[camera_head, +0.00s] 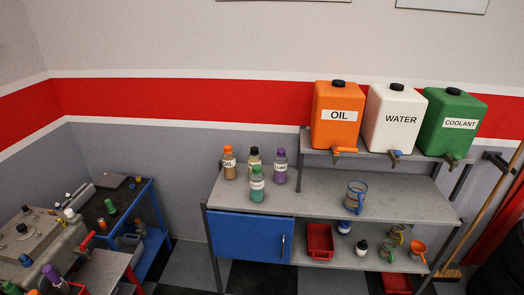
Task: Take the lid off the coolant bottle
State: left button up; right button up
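A small green bottle (257,188) stands upright on the grey workbench with its green lid (257,169) on. Its label is too small to read. A large green container (452,122) labelled COOLANT sits on the raised shelf at the right, with a black lid (454,91) on top and a tap at its lower front. Neither of my grippers shows in the view.
An orange-capped bottle (229,162), a black-capped bottle (254,158) and a purple bottle (280,167) stand close around the green bottle. A measuring jug (355,198) stands further right on the workbench (315,196). Engine parts (40,237) and a blue cart (153,228) are at the left.

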aim_at(257, 168)
jog(key=z, duration=0.35)
jog(key=i, duration=1.8)
jog(key=z, duration=0.4)
